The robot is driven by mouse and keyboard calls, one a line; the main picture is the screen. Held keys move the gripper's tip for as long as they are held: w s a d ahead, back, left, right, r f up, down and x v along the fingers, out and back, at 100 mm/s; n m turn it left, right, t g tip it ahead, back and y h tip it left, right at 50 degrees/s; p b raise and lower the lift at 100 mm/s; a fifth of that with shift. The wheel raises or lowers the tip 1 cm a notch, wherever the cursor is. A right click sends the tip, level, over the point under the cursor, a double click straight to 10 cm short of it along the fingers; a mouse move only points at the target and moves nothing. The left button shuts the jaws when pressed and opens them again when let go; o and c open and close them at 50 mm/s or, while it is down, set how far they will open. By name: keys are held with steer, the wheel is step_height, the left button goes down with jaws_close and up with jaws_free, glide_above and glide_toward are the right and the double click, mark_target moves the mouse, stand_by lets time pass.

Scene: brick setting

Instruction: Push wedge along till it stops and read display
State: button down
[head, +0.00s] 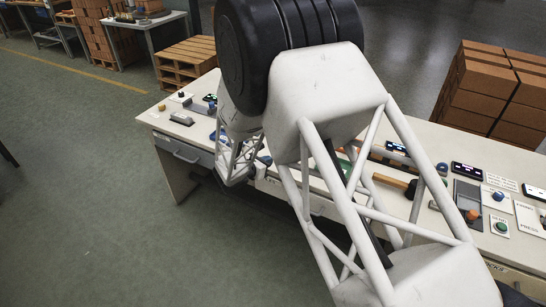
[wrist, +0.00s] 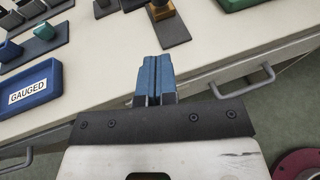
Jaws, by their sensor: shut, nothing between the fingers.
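My gripper (wrist: 156,78) shows in the wrist view with its two blue fingers shut together and empty, over the front edge of the bench. Ahead of it, a dark plate (wrist: 172,31) carries a small brown and yellow piece (wrist: 160,9). I cannot tell whether that piece is the wedge, and no wedge is clearly recognisable. In the head view my arm hides the middle of the bench. Small dark displays stand on the bench, one at the left (head: 210,98), one mid-bench (head: 397,147) and one with purple characters (head: 467,172). Their readings are too small to read.
A blue tray labelled GAUGED (wrist: 29,97) lies left of my gripper, with another dark plate (wrist: 50,42) holding coloured blocks beyond it. A green tray (wrist: 237,4) is at the upper right. Drawer handles (wrist: 246,81) stick out from the bench front.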

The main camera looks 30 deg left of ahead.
steer(key=d+r+m+g+h, duration=0.1)
steer(key=d+r+m+g, duration=0.1)
steer(key=d+r+m, duration=0.5)
steer(key=w+d+r+m+g+h, duration=0.15)
steer(key=d+r, duration=0.35)
steer(key=d, duration=0.7)
steer(key=d+r+m+g+h, duration=0.25)
steer(key=d+r, duration=0.35)
steer(key=d, duration=0.3)
steer(key=s+d+r+m+g+y, duration=0.1)
steer(key=s+d+r+m+g, duration=0.15)
steer(key=d, duration=0.35)
steer(key=s+d+r+m+g, duration=0.1)
steer(key=s+d+r+m, duration=0.25)
steer(key=d, duration=0.25)
steer(key=s+d+r+m+g+y, duration=0.1)
steer(key=s+d+r+m, duration=0.25)
steer(key=d, duration=0.25)
steer(key=s+d+r+m+y, duration=0.1)
steer(key=s+d+m, duration=0.3)
steer(key=s, duration=0.4)
steer(key=s+d+r+m+y, duration=0.2)
steer(key=s+d+m+y, duration=0.1)
steer(key=s, duration=0.5)
steer(key=s+d+r+m+g+y, duration=0.1)
steer(key=s+d+m+y, duration=0.1)
steer(key=s+d+m, duration=0.4)
steer(key=s, duration=0.3)
steer(key=shift+r+y, duration=0.3)
steer(key=shift+y, duration=0.1)
